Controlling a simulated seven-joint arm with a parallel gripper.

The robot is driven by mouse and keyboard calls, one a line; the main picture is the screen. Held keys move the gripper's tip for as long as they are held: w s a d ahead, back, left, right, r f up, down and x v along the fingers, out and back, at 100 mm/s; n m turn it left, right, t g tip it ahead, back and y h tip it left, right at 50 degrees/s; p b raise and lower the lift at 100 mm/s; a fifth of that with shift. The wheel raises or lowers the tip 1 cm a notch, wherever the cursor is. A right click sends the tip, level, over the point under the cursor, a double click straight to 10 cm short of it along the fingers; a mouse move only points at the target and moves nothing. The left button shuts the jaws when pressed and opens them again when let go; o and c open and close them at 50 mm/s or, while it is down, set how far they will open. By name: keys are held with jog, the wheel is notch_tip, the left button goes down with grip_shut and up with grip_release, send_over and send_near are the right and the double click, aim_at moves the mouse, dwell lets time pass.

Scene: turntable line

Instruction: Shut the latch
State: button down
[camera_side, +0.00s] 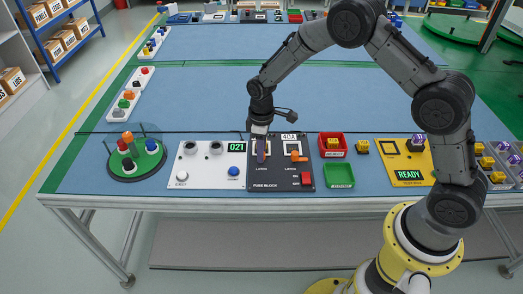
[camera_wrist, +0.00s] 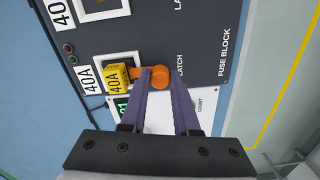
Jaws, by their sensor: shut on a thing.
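The dark fuse block (camera_side: 281,181) lies on the blue table with two latch positions. In the wrist view, a yellow fuse marked 40A (camera_wrist: 119,78) sits in one socket. An orange latch (camera_wrist: 160,77) with a round knob extends from the fuse's side. My gripper (camera_wrist: 160,82), with purple fingers, is shut on this knob. In the side view, my gripper (camera_side: 261,152) is at the block's left latch and hides most of it. The second orange latch (camera_side: 297,156) shows to its right.

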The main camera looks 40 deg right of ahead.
jog(key=shift+n, duration=0.3)
dwell(0.4)
jog(key=c, duration=0.7)
grip_release()
jog(key=shift+o, duration=0.2)
jog(key=shift+r, duration=0.1)
notch_tip(320, 180, up, 14)
